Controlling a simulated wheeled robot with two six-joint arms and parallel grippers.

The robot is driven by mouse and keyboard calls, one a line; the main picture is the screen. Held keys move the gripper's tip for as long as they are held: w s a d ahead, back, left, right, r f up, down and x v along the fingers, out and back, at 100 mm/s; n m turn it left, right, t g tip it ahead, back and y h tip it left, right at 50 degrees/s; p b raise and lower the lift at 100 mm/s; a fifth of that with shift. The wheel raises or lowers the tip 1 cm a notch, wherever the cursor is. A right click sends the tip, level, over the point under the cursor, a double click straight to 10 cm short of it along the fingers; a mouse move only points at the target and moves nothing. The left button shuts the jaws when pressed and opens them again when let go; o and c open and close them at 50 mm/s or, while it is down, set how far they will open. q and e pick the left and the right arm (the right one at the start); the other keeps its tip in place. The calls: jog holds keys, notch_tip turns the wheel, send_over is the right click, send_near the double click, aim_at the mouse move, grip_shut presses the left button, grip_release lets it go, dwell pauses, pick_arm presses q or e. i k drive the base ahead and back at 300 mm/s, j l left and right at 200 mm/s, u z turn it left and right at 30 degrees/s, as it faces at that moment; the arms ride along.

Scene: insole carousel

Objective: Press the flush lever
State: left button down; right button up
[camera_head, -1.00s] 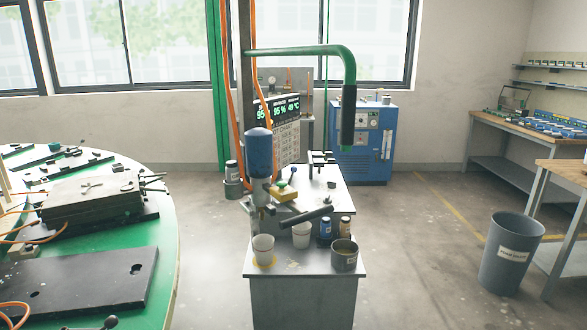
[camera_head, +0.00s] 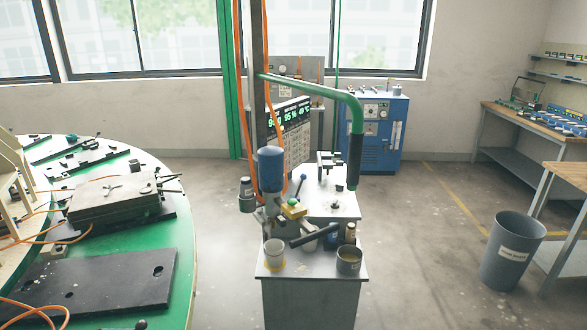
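The dispensing station stands in the middle, with a blue motor-like head (camera_head: 270,168) on a dark upright post. A dark bar-shaped handle (camera_head: 315,235) sticks out to the right over the cabinet top. No label shows which of these is the flush lever. A white cup (camera_head: 273,253) stands on a yellow ring below the head. Neither gripper is in view.
A green round carousel (camera_head: 110,262) with moulds fills the left. A grey can (camera_head: 348,261) stands on the cabinet top's right front. A green boom with a black grip (camera_head: 355,160) hangs over the right side. A grey bin (camera_head: 512,255) stands right; the floor between is clear.

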aim_at(303, 176)
jog(key=i+l+z, duration=0.15)
jog(key=i+z, duration=0.15)
jog(key=i, duration=0.3)
jog(key=i+j+z, duration=0.35)
jog(key=i+j, duration=0.15)
jog(key=i, duration=0.15)
jog(key=i+j+z, duration=0.4)
jog(key=i+j, duration=0.15)
jog(key=l+u, duration=0.15)
jog(key=j+z, duration=0.15)
jog(key=j, duration=0.1)
